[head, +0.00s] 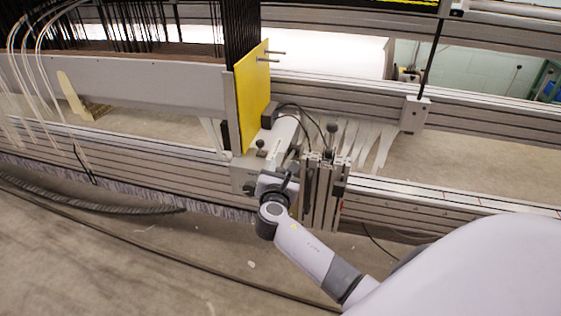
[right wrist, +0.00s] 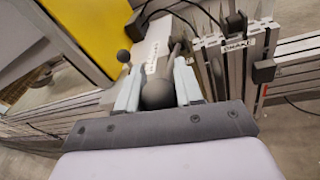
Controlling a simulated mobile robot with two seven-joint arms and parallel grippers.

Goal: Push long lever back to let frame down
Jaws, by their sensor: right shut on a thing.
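My right gripper (head: 283,176) reaches the grey machine unit below the yellow panel, its arm coming in from the lower right. In the right wrist view its two pale fingers (right wrist: 157,88) are shut around a dark ball knob (right wrist: 158,95), which seems to be the end of the long lever. The lever's shaft runs away from the knob and is mostly hidden. A smaller black knob (right wrist: 124,56) stands just left of the fingers, apart from them; it also shows in the head view (head: 261,144). My left gripper is not in view.
The yellow panel (head: 253,95) stands upright behind the gripper. To the right is an upright metal bracket (head: 322,190) with another black knob (head: 332,128) and cables. Long aluminium rails (head: 470,200) cross the scene. Concrete floor (head: 130,260) is open in front, with black hoses lying on it.

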